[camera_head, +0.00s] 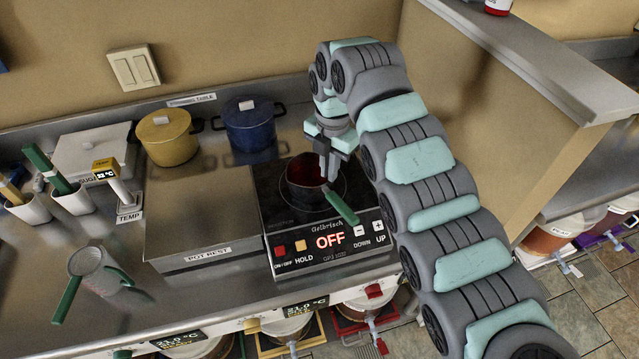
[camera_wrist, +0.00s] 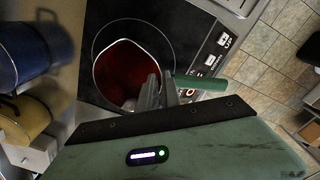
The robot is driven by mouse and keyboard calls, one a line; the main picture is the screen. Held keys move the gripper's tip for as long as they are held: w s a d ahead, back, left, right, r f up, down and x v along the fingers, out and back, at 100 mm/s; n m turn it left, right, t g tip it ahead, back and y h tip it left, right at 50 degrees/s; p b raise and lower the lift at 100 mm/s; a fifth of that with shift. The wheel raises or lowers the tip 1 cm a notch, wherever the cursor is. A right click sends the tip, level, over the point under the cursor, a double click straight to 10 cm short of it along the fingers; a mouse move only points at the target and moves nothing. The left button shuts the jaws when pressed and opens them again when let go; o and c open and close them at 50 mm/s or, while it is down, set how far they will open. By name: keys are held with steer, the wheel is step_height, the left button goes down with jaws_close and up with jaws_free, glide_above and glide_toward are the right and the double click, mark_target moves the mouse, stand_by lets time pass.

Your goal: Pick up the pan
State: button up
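The pan (camera_head: 300,184) is a small dark saucepan with red contents and a green handle (camera_head: 341,206). It stands on the black hob, with its handle toward the front right. The wrist view shows the red inside of the pan (camera_wrist: 125,70) and its green handle (camera_wrist: 202,83). My gripper (camera_head: 328,172) points down at the pan's rim near the handle's base. In the wrist view its two fingers (camera_wrist: 161,88) stand apart with a narrow gap. They hide part of the rim, and I cannot tell whether they touch it.
The hob (camera_head: 268,205) reads OFF. A steel pot rest (camera_head: 200,215) lies left of it, with a yellow pot (camera_head: 168,138) and a blue pot (camera_head: 250,125) behind. A grey jug (camera_head: 95,268) stands front left. A partition wall (camera_head: 500,130) rises at right.

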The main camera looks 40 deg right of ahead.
step_height(320, 180, down, 2)
steer(key=shift+w+r, duration=0.1)
steer(key=shift+r, duration=0.1)
jaws_close()
stand_by(1.6)
